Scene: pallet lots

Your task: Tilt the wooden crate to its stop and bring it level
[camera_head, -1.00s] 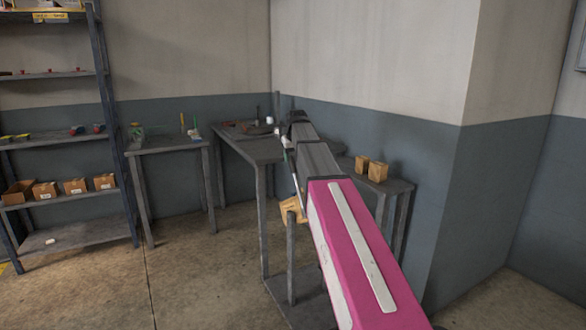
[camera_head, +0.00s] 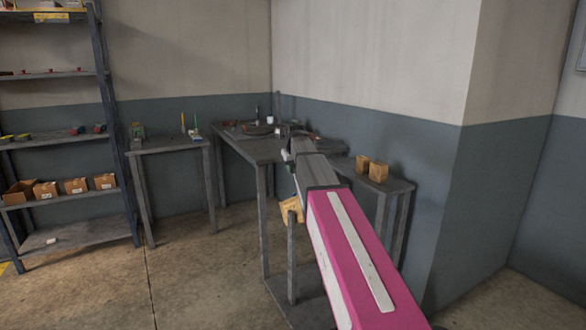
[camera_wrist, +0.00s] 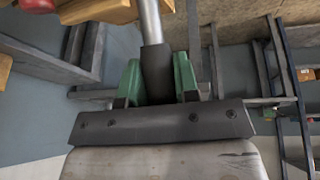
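The wooden crate (camera_head: 291,209) is a small yellowish-brown box, visibly tilted, near the top of a grey post below my forearm. Part of it is hidden by the post and my arm. Wooden parts, likely the same crate (camera_wrist: 97,11), show at the top of the wrist view. A metal lever with a dark grip (camera_wrist: 157,72) runs down from there. My gripper (camera_wrist: 158,82) has its green fingers against both sides of that grip and appears shut on it. In the head view the fingers are mostly hidden behind my wrist.
A grey table (camera_head: 258,150) with several small items stands beyond my arm. Two small wooden blocks sit on a side table (camera_head: 396,186) at right. A smaller table (camera_head: 165,146) and a shelf unit (camera_head: 80,236) stand left. The floor at front left is clear.

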